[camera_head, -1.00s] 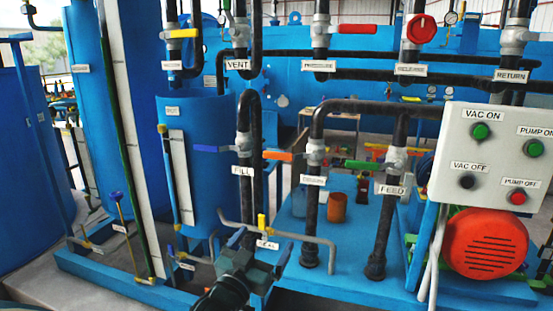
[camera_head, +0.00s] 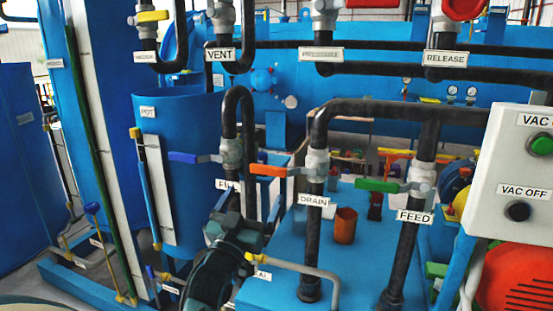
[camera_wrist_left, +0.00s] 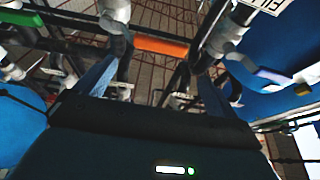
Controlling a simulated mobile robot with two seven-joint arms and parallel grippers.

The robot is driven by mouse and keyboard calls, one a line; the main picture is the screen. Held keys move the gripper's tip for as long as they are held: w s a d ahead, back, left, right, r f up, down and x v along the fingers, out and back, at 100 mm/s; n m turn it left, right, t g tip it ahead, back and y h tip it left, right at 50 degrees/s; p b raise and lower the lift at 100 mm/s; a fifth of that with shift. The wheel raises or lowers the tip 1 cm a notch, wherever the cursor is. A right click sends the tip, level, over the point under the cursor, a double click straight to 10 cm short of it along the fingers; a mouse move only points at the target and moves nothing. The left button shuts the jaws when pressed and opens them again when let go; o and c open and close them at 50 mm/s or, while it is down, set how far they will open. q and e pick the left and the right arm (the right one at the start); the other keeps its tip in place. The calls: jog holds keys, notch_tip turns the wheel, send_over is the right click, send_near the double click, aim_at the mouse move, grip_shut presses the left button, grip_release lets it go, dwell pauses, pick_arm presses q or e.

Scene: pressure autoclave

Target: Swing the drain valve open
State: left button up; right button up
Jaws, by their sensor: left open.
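The drain valve has an orange lever (camera_head: 268,170) that points left, level, from its grey body (camera_head: 316,172) on a black pipe. A DRAIN label (camera_head: 314,200) hangs just below it. My left gripper (camera_head: 236,222) is below and left of the lever, in front of the fill pipe; its fingertips are hard to make out there. In the left wrist view the two blue fingers (camera_wrist_left: 155,78) are spread apart and empty. The orange lever (camera_wrist_left: 161,47) shows beyond the fingertips, between them across the picture, apart from them. My right gripper is out of view.
The blue fill lever (camera_head: 195,157) is just left of the drain lever, and the green feed lever (camera_head: 377,185) is to its right. A yellow-handled seal pipe (camera_head: 300,266) lies low. A control box (camera_head: 520,170) stands at right.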

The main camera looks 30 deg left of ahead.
aim_at(267, 168)
pick_arm(q)
jog(key=p+x, duration=0.1)
jog(key=x, duration=1.1)
jog(key=shift+w+r, duration=0.25)
jog(key=c, duration=1.1)
